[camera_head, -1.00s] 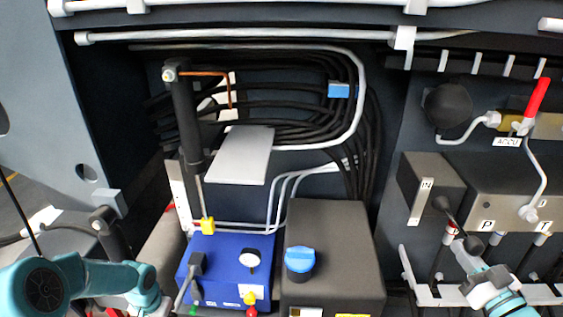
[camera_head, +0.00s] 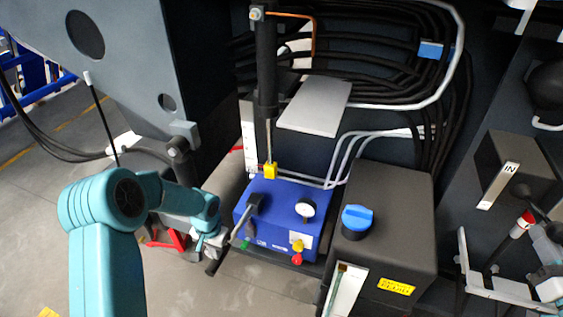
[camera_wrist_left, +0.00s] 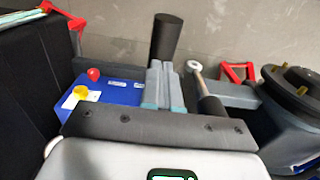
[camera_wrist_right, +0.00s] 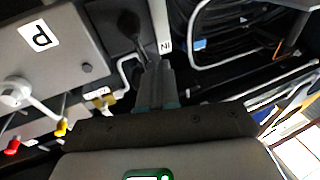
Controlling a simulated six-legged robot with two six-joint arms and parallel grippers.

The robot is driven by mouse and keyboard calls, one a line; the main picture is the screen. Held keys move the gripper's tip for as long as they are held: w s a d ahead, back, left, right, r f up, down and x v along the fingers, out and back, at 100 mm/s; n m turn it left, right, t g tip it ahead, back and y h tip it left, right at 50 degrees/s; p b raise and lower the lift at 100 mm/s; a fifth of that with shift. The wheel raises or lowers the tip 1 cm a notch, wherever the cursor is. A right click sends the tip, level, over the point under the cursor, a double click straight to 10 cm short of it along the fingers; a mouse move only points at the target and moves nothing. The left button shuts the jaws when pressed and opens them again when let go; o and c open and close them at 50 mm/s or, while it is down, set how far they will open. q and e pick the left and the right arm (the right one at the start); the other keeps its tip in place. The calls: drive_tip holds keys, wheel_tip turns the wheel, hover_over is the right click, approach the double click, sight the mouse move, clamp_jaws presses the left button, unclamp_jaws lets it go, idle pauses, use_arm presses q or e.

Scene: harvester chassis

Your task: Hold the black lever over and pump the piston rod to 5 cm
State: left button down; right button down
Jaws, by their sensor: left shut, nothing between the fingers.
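The black lever (camera_head: 520,190) comes out of the box marked IN at the right; it also shows in the right wrist view (camera_wrist_right: 130,25). My right gripper (camera_wrist_right: 155,68) appears shut on its stem. The piston rod (camera_head: 268,140) is a thin silver rod hanging from an upright black cylinder (camera_head: 265,70), with a yellow end block (camera_head: 270,171) beside a white scale (camera_head: 249,125). The blue pump (camera_head: 285,212) has a handle (camera_head: 243,222) with a black grip (camera_wrist_left: 165,38). My left gripper (camera_head: 222,243) is shut and empty, close by the handle; contact is unclear.
A dark tank (camera_head: 390,215) with a blue cap (camera_head: 357,218) stands right of the pump. A grey plate (camera_head: 315,106) juts out above the pump. Black hoses fill the back. Floor is open at the lower left.

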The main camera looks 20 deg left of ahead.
use_arm(q)
drive_tip(key=shift+f, duration=0.15)
idle(0.7)
drive_tip(key=shift+w+f, duration=0.15)
drive_tip(key=shift+f, duration=1.25)
drive_tip(key=shift+w+f, duration=0.1)
drive_tip(key=shift+f, duration=1.5)
drive_tip(key=shift+w+f, duration=0.1)
drive_tip(key=shift+f, duration=1)
approach(220, 260)
drive_tip(key=f, duration=0.2)
drive_tip(key=a+f, duration=0.1)
drive_tip(key=f, duration=0.2)
drive_tip(key=shift+w, duration=0.1)
drive_tip(key=shift+f, duration=0.1)
drive_tip(key=shift+f, duration=0.15)
